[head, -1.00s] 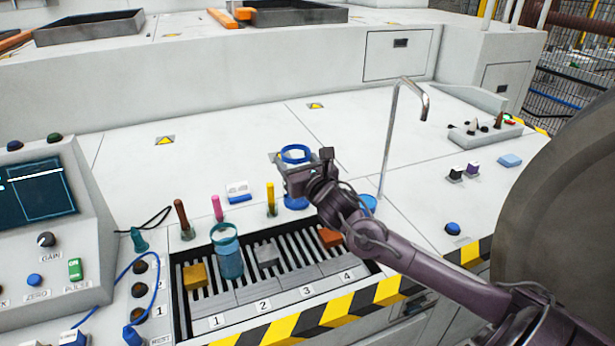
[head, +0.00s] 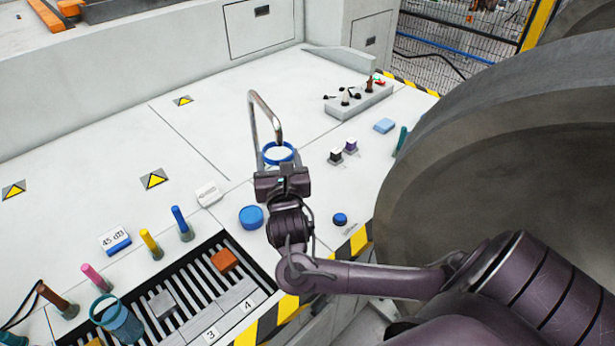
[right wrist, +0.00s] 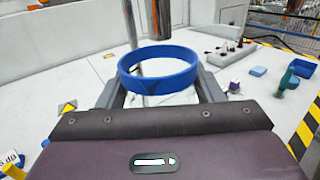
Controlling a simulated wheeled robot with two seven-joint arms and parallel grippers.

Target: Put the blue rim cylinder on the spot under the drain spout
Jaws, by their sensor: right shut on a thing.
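The blue rim cylinder (head: 278,154) is clear-walled with a blue band at its top. My right gripper (head: 281,172) is shut on it, and the gripper body hides its lower part in the head view. In the right wrist view the blue rim (right wrist: 159,68) shows upright between the two fingers (right wrist: 160,95). The drain spout (head: 265,110) is a bent metal pipe that rises behind the cylinder, its downturned end close over the rim in the head view. The spot under the spout is hidden. I cannot tell whether the cylinder touches the surface. My left gripper is not in view.
A round blue disc (head: 251,217) and a blue knob (head: 340,219) lie near the front edge. A slatted tray (head: 190,300) with blocks and a teal-rimmed cylinder (head: 117,320) is at lower left. A large grey wheel (head: 490,170) fills the right side.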

